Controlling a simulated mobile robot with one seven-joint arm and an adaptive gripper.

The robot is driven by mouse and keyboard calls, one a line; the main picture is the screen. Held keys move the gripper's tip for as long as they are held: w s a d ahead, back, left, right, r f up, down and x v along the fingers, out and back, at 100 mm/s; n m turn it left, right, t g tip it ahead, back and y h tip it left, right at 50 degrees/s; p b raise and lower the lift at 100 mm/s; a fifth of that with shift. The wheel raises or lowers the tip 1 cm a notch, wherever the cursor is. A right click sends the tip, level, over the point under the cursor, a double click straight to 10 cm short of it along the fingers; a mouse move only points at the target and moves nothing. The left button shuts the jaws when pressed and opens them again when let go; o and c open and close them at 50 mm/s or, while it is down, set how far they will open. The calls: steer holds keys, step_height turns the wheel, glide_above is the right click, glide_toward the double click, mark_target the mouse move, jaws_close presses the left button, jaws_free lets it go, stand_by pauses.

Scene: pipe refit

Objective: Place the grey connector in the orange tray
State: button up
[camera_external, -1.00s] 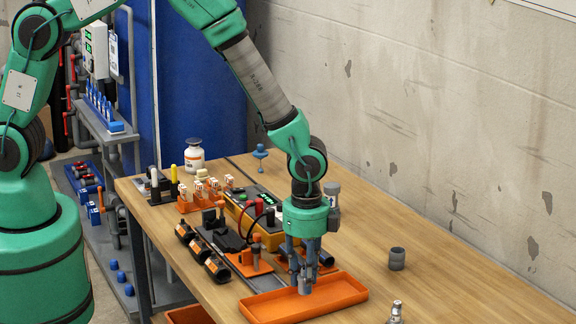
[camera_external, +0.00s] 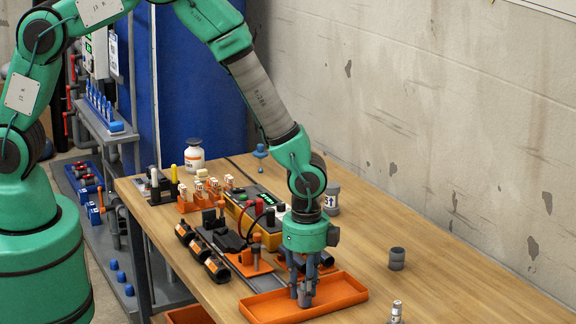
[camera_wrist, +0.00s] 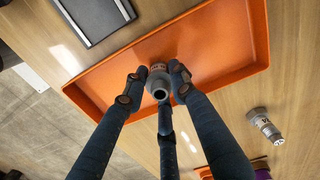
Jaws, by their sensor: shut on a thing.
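The grey connector (camera_wrist: 158,80) is a short grey pipe piece with a round open end, held between the fingertips of my gripper (camera_wrist: 153,84) in the wrist view. In the external view my gripper (camera_external: 305,296) points down over the orange tray (camera_external: 347,287), with the connector (camera_external: 304,300) small at its fingertips. The orange tray also fills much of the wrist view (camera_wrist: 215,50), behind the connector. I cannot tell whether the connector touches the tray floor. The tray looks otherwise empty.
A grey cup-like fitting (camera_external: 397,259) stands on the bare wood to the right. A small silver fitting (camera_external: 396,310) is near the front edge. Black cylinders (camera_external: 217,269) and an orange clamp block (camera_external: 256,258) lie left of the tray. The right of the table is mostly clear.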

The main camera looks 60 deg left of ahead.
steer(key=shift+f, duration=0.15)
steer(key=o, duration=1.1)
steer(key=shift+o, duration=0.2)
step_height(320, 180, up, 12)
steer(key=p, duration=0.1)
steer(key=shift+r, duration=0.2)
steer(key=shift+r, duration=0.1)
